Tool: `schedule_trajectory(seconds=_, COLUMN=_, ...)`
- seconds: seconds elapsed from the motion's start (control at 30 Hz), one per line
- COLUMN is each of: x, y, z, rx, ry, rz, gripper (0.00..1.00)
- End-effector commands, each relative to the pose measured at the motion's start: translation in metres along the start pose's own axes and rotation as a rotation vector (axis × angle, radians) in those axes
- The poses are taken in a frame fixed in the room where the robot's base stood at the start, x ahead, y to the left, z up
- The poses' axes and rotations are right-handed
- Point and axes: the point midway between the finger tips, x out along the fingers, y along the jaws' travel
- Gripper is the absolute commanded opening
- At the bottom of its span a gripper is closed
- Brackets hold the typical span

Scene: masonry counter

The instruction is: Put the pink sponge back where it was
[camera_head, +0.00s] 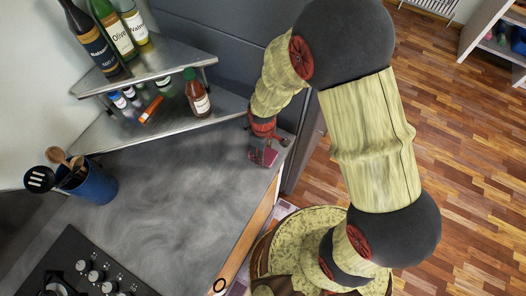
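My gripper (267,142) is small in the head view, at the end of my arm over the counter's right edge. A small dark pink block (264,156), which looks like the pink sponge, shows right below the gripper near that edge. The gripper's fingers are partly hidden and too small to show whether they touch or hold the block. I cannot tell whether the block rests on the counter or is just above it.
The grey counter (170,200) is mostly clear in the middle. A steel corner shelf (150,72) holds bottles, with a red sauce bottle (197,95) near the gripper. A blue utensil pot (92,184) stands left. A cooktop (75,262) is at the front left.

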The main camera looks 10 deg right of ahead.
Motion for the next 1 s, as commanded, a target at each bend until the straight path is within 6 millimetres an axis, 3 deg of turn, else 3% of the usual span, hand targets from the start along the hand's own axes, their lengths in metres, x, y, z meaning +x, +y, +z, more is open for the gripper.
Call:
schedule_trajectory(seconds=0.27, x=0.0032, y=0.0001, z=-0.0001, rx=0.0, ry=0.0, rz=0.0, gripper=0.16)
schedule_trajectory(seconds=0.3, x=0.0025, y=0.0002, z=-0.0002, rx=0.0, ry=0.001, rz=0.001, gripper=0.49)
schedule_trajectory(seconds=0.6, x=0.002, y=0.0001, z=-0.0001, rx=0.0, ry=0.001, rz=0.0, gripper=0.66)
schedule_trajectory(seconds=1.0, x=-0.0052, y=0.0004, z=-0.0006, rx=0.0, ry=0.002, rz=0.001, gripper=0.66)
